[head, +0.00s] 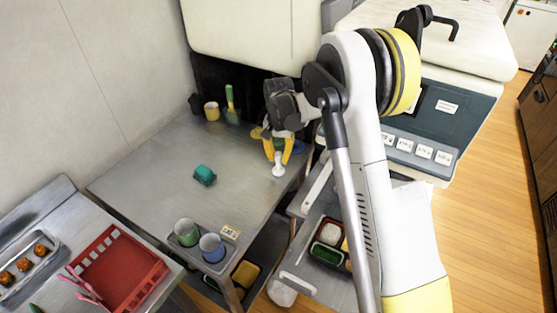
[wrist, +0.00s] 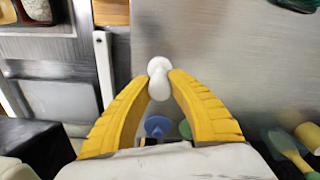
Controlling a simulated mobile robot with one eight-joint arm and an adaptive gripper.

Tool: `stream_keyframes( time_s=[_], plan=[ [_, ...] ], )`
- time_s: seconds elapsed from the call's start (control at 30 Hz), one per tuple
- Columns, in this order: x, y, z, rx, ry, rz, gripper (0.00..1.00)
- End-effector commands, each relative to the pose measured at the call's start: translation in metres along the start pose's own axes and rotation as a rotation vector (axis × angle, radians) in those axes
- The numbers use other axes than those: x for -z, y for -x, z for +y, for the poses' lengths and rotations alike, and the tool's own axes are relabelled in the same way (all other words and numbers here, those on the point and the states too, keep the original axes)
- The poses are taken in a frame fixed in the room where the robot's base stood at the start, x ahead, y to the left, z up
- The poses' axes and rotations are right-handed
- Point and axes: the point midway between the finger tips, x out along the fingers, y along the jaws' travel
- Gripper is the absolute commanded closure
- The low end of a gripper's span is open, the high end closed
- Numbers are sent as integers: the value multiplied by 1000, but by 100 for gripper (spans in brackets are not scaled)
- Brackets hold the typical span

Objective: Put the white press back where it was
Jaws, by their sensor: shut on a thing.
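The white press (head: 278,170) is a small white piece with a knob and a round flat end. My gripper (head: 282,152) is shut on it, with yellow fingers on both sides, near the right edge of the grey metal table (head: 150,185). In the wrist view the press (wrist: 158,68) sits between the tips of my gripper (wrist: 159,82). The press is at or just above the table top; I cannot tell whether it touches. A blue round piece (head: 298,146) and a yellow one (head: 257,133) are behind my gripper, partly hidden.
Two cups, green (head: 186,231) and blue (head: 212,247), stand in a tray at the front edge. A yellow cup (head: 212,111) and a green-handled tool (head: 230,98) stand at the back.

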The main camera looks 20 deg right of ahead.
Motion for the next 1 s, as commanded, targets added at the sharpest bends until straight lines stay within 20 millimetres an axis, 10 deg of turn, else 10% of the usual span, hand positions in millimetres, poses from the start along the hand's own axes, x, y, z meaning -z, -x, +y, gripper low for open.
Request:
stream_keyframes(
  time_s=[0.33, 0.37, 0.43, 0.77, 1.0],
  plan=[
    [0, -4, 0, 0, 0, 0, 100],
    [0, -5, 0, 0, 0, 0, 76],
    [0, -4, 0, 0, 0, 0, 60],
    [0, 0, 0, 0, 0, 0, 60],
    [0, 40, 0, 0, 0, 0, 60]
  ],
)
